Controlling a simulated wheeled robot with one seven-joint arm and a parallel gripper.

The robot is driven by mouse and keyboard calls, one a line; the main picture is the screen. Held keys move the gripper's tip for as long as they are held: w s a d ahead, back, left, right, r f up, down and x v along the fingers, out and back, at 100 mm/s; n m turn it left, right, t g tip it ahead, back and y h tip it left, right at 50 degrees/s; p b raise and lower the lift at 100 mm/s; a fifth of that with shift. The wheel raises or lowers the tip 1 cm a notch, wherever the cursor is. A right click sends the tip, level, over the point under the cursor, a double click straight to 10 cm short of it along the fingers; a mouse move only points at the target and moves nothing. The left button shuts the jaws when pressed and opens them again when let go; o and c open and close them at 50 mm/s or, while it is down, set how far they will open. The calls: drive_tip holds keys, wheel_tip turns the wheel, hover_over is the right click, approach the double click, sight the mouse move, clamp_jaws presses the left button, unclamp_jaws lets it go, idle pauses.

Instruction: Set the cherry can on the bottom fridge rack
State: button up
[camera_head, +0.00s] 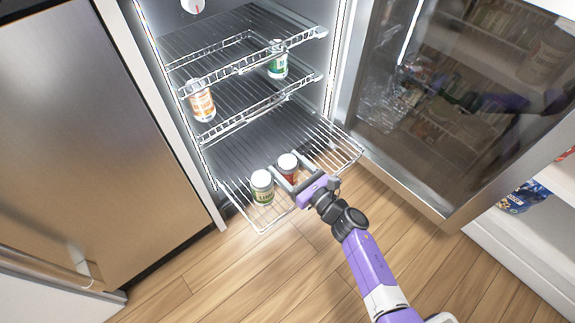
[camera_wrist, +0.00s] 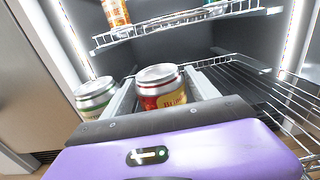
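The cherry can (camera_head: 288,170) is red with a silver top and a yellowish label. It stands upright over the front of the bottom fridge rack (camera_head: 331,153), which is slid out. My gripper (camera_head: 289,172) has one finger on each side of the can, and both fingers look close against it. In the wrist view, the can (camera_wrist: 161,88) sits between the two pale fingers (camera_wrist: 160,84). Its base is hidden, so I cannot tell whether it touches the rack.
A green-labelled can (camera_head: 262,187) stands on the bottom rack just left of my gripper. The glass fridge door (camera_head: 450,110) is open at right. Bare rack lies behind and right of the cherry can.

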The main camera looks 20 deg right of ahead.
drive_tip(key=shift+r, duration=0.15)
drive_tip(key=shift+s+p, duration=0.2)
drive_tip(key=shift+p, duration=0.15)
drive_tip(key=p+v, duration=0.2)
drive_tip(key=v, duration=0.9)
drive_tip(key=shift+s+p, duration=0.25)
drive_tip(key=shift+p, duration=0.1)
drive_tip(key=shift+d, duration=0.15)
